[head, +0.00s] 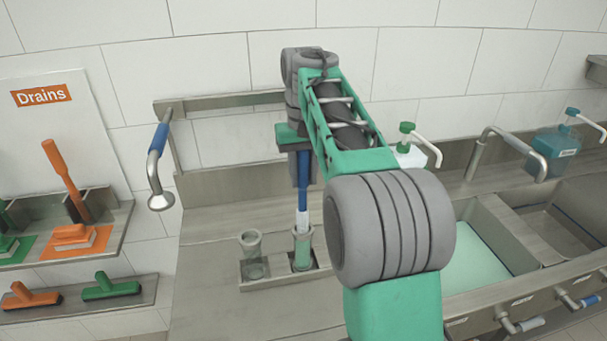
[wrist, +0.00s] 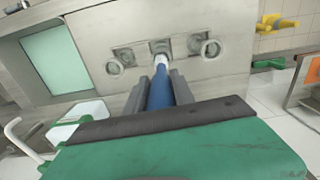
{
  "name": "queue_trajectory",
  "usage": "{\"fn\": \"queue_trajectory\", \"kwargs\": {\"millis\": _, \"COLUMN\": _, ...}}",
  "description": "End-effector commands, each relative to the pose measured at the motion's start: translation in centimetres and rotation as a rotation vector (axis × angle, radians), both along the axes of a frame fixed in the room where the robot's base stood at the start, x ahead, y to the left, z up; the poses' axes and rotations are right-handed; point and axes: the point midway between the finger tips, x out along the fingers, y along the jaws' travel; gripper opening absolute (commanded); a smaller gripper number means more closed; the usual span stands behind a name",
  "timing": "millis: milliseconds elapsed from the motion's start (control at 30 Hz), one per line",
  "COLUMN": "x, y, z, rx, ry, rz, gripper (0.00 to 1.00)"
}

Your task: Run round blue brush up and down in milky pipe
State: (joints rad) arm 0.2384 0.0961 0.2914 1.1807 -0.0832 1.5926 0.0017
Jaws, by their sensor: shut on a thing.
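My gripper (head: 302,150) is shut on the blue handle of the brush (head: 303,190), which points straight down. The brush's white lower part (head: 302,219) meets the mouth of a cloudy, pale green pipe (head: 302,250); its head is hidden, apparently inside. In the wrist view my gripper (wrist: 161,82) has its fingers on both sides of the blue brush (wrist: 160,93), and the white end (wrist: 157,60) covers the middle of three positions. A clearer greyish pipe (head: 251,246) stands to the left. I cannot tell how deep the brush reaches.
The pipes stand in a metal holder (head: 256,284) on the steel counter. Another round pipe mouth (wrist: 113,68) shows at left in the wrist view. Sink basins (head: 480,240) lie to the right, with a soap bottle (head: 553,152) behind. Brushes and a Drains board (head: 42,95) are at left.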

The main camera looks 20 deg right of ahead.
Motion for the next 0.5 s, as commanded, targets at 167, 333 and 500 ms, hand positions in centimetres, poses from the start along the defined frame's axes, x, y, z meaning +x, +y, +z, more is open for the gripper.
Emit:
{"fn": "queue_trajectory", "kwargs": {"millis": 167, "x": 0.0, "y": 0.0, "z": 2.6, "rx": 0.0, "ry": -0.002, "rz": 0.0, "gripper": 0.0}}
{"fn": "queue_trajectory", "kwargs": {"millis": 333, "x": 0.0, "y": 0.0, "z": 4.3, "rx": -0.001, "ry": -0.002, "rz": 0.001, "gripper": 0.0}}
{"fn": "queue_trajectory", "kwargs": {"millis": 500, "x": 0.1, "y": 0.0, "z": 6.0, "rx": 0.0, "ry": -0.003, "rz": 0.0, "gripper": 0.0}}
